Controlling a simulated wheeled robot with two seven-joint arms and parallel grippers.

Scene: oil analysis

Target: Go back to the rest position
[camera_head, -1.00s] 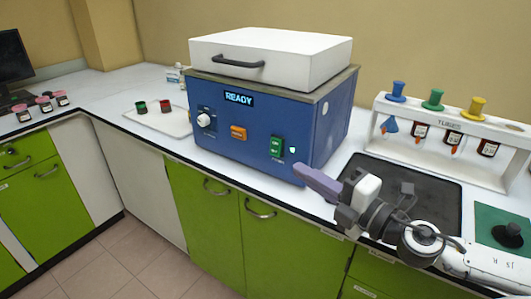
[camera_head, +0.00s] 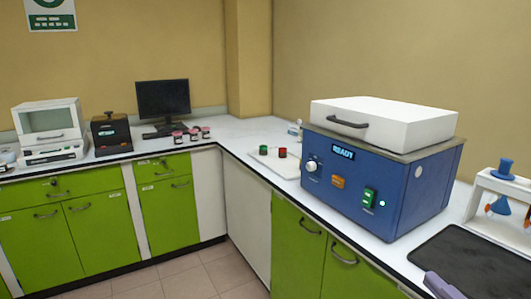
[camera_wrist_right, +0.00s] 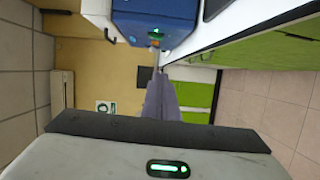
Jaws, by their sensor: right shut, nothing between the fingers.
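My right gripper (camera_head: 436,280) shows only as purple-grey fingers at the bottom right edge of the head view. It is in front of the counter edge, below and right of the blue machine's front. In the right wrist view its fingers (camera_wrist_right: 160,82) are together with nothing between them, and they point toward the blue machine. The blue machine (camera_head: 375,195) has a closed white lid (camera_head: 385,122), a lit "READY" display and a green lit switch. It shows in part at the top of the right wrist view (camera_wrist_right: 150,20). My left gripper is not in view.
A dark mat (camera_head: 475,262) and a white rack (camera_head: 510,187) with coloured funnels lie to the right. A white tray (camera_head: 283,165) holds red and green caps. A monitor (camera_head: 163,98), several small jars and two instruments stand on the left counter. The floor (camera_head: 200,280) is clear.

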